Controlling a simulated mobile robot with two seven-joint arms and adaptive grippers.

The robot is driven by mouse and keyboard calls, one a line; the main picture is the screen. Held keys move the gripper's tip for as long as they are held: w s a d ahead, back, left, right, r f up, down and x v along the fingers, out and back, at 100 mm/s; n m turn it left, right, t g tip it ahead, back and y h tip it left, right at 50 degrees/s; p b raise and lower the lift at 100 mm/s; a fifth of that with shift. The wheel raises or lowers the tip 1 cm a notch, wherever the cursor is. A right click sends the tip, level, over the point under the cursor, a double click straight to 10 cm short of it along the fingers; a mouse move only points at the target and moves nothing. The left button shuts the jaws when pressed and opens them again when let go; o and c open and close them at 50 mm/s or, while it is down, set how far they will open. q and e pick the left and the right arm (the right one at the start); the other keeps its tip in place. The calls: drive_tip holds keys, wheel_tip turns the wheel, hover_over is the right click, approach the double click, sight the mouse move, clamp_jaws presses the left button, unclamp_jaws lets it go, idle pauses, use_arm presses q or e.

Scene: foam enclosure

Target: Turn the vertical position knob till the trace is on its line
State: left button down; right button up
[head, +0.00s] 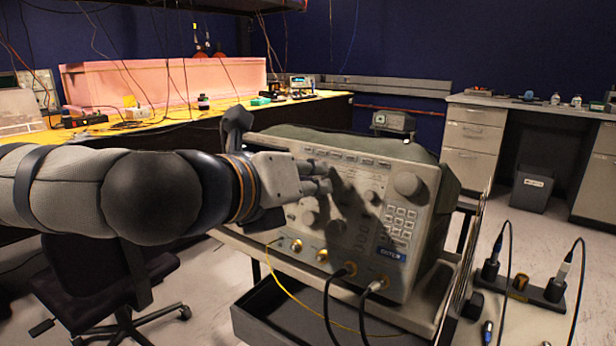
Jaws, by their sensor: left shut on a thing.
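A grey-beige bench instrument (425,220) with a sloped front panel stands on a cart. It carries a large round knob (408,184) at upper right, smaller knobs such as one at lower left (310,218), a white keypad (400,220) and a row of buttons along the top. My left gripper (326,178) reaches in from the left, its fingers at the panel's middle, shut on a knob that the fingers largely hide. My arm and gripper cover the panel's left part, so no trace or line shows. My right gripper is not in view.
Black cables (329,300) and a thin yellow cable hang from the panel's lower connectors. A dark tray (285,312) is below on the cart. A black chair (105,290) stands at lower left. A power strip with plugs (520,284) lies on a surface at lower right.

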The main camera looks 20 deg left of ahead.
use_arm(q)
drive_tip(key=shift+n+y, duration=0.3)
drive_tip(key=shift+n, duration=1.1)
drive_tip(key=c, duration=1.9)
unclamp_jaws()
